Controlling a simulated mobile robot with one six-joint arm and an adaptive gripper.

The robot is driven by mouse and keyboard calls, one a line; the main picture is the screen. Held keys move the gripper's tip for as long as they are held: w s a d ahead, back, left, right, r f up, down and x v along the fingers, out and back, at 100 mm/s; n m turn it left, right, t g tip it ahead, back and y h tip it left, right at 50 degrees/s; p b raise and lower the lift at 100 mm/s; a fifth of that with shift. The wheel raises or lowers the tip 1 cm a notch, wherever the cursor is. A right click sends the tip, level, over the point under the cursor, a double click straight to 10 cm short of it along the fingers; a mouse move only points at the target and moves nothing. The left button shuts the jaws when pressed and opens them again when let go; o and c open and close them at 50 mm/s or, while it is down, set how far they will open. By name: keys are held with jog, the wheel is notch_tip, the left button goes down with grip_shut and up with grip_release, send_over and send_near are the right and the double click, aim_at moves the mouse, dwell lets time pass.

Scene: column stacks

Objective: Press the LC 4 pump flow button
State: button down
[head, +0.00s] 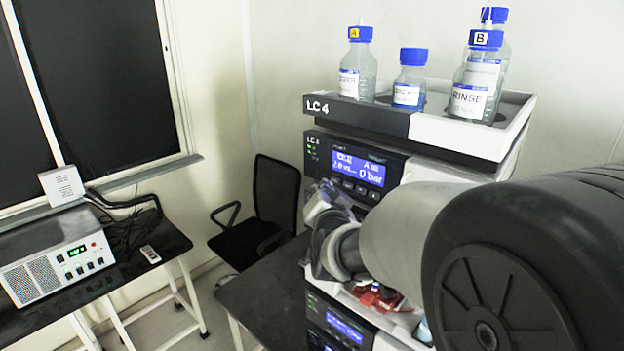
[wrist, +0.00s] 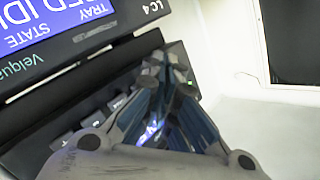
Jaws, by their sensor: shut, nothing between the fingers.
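The LC 4 pump module (head: 322,147) stands below the bottle tray in the head view, with a lit blue display (head: 358,167) reading 0 bar. A row of small buttons (head: 361,191) lies under the display; their labels are too small to read, so I cannot tell which is flow. My gripper (head: 326,196) is at the lower left of this panel. In the wrist view my gripper (wrist: 165,68) is shut and empty, its tips beyond the end of a row of buttons (wrist: 90,120). Its fingers hide part of the panel. I cannot tell whether the tips touch anything.
Bottles, including a RINSE bottle (head: 470,98), stand in the tray (head: 430,128) on top. Another blue display (wrist: 55,20) shows in the wrist view. A black chair (head: 275,195) and a side table with a white instrument (head: 60,265) are at left.

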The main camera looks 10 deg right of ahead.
jog(key=shift+w+d+b, duration=0.25)
jog(key=shift+d+b, duration=0.1)
jog(key=shift+b, duration=0.2)
jog(key=shift+w+d+b, duration=0.25)
jog(key=shift+d+b, duration=0.1)
jog(key=shift+b, duration=0.05)
dwell(0.6)
jog(key=shift+a, duration=0.1)
jog(key=shift+s+a, duration=0.5)
jog(key=shift+a, duration=0.1)
jog(key=shift+s+a, duration=0.75)
jog(key=shift+a, duration=0.3)
jog(key=shift+s+a, duration=0.75)
jog(key=shift+a, duration=0.25)
